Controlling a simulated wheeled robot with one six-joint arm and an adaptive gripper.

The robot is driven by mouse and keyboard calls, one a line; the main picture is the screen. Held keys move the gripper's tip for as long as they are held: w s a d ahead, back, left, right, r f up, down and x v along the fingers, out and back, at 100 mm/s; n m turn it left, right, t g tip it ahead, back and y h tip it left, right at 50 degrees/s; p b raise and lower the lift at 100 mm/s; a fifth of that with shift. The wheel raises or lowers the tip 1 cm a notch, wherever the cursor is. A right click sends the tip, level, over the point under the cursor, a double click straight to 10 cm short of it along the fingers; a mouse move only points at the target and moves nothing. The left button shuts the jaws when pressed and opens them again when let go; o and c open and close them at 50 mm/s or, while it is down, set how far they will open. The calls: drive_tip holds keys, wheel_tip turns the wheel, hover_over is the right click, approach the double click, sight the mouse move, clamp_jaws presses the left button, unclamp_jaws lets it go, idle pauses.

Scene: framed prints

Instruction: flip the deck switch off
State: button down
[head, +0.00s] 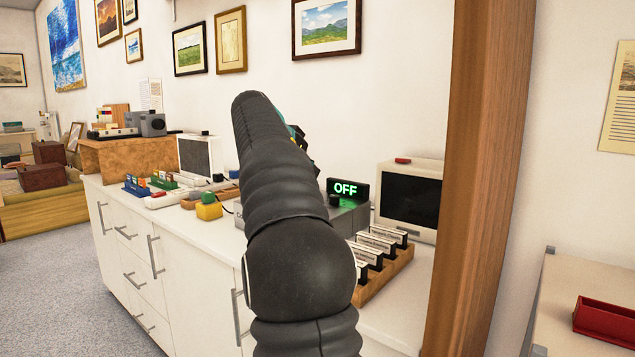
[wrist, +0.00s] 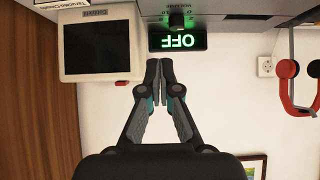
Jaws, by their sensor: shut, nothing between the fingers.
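A grey deck (head: 350,218) stands on the white counter, partly hidden behind my arm in the head view. A black display (head: 347,189) at its back reads OFF in green, and it shows upside down in the wrist view (wrist: 178,41). A dark knob (head: 335,200) stands in front of the display, and it also shows in the wrist view (wrist: 176,21). I cannot make out the switch itself. My gripper (wrist: 160,68) is shut and empty, its tips appearing close to the display in the wrist view. In the head view my arm hides most of the gripper.
A white-framed monitor (head: 411,200) stands right of the deck. A wooden rack (head: 388,273) of labelled cards lies in front. A wooden post (head: 478,180) rises at the right. Red-handled headphones or a similar item (wrist: 287,75) show in the wrist view.

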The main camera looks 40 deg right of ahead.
drive_tip(key=a+r, duration=0.2)
drive_tip(key=shift+s+r, duration=0.15)
drive_tip(key=shift+r, duration=0.25)
idle(0.4)
